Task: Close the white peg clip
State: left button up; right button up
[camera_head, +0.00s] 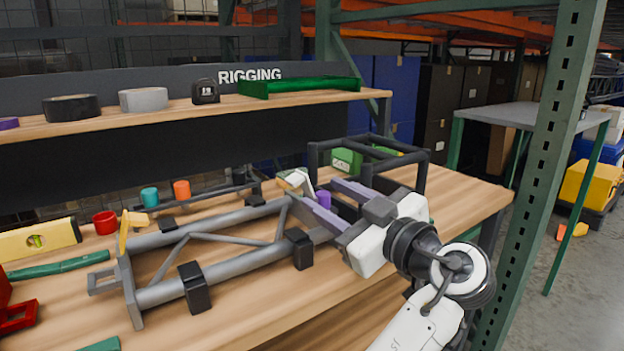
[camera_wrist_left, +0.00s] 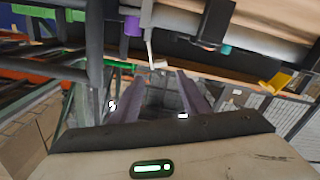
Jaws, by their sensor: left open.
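The white peg clip (camera_head: 297,179) stands at the far right end of the grey tube frame (camera_head: 215,232), its white lever raised and tilted. In the left wrist view the clip (camera_wrist_left: 150,45) shows just ahead of the fingertips, roughly between them. My left gripper (camera_head: 317,195) is open, its purple-grey fingers spread close to the clip; it also shows in the left wrist view (camera_wrist_left: 150,74). I see nothing held between the fingers, and I cannot tell whether a finger touches the clip. My right gripper is not in view.
A yellow clip (camera_head: 130,222) stands at the frame's near left end. Teal (camera_head: 149,197), orange (camera_head: 182,190) and purple (camera_head: 323,198) cylinders stand around the frame. A dark cage-like rack (camera_head: 420,172) stands close behind my gripper.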

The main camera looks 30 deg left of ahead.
aim_at(299, 181)
pick_arm(q)
jog(key=x, duration=0.8)
jog(key=shift+a, duration=0.2)
jog(key=c, duration=0.9)
